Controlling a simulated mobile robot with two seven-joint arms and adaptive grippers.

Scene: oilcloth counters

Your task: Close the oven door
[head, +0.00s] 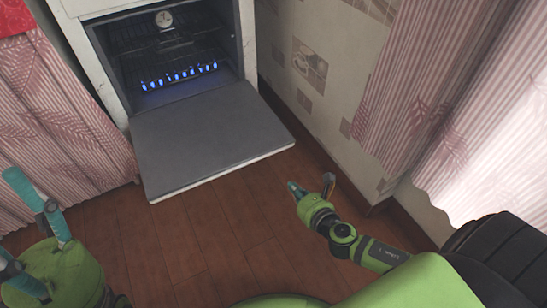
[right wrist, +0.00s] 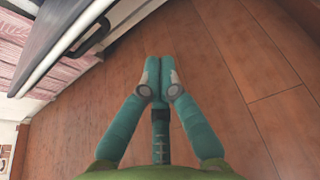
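The oven (head: 248,40) is at the top of the head view, with its door (head: 205,138) folded down, lying out flat in front of the cavity. In the right wrist view the door's pale edge (right wrist: 62,48) crosses the upper left, with a dark handle bar (right wrist: 92,38) beside it. My right gripper (head: 293,187) is just off the door's near right corner, apart from it. In the right wrist view its teal fingertips (right wrist: 158,68) meet with nothing between them. My left gripper (head: 8,212) is at the lower left, its fingers spread and partly cut off by the frame.
Blue flames (head: 180,76) burn inside the oven cavity below a rack. A pink curtain (head: 70,120) hangs left of the oven. A tiled wall (head: 310,75) and striped curtains (head: 425,90) stand on the right. Bare wooden floor (head: 215,235) lies in front of the door.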

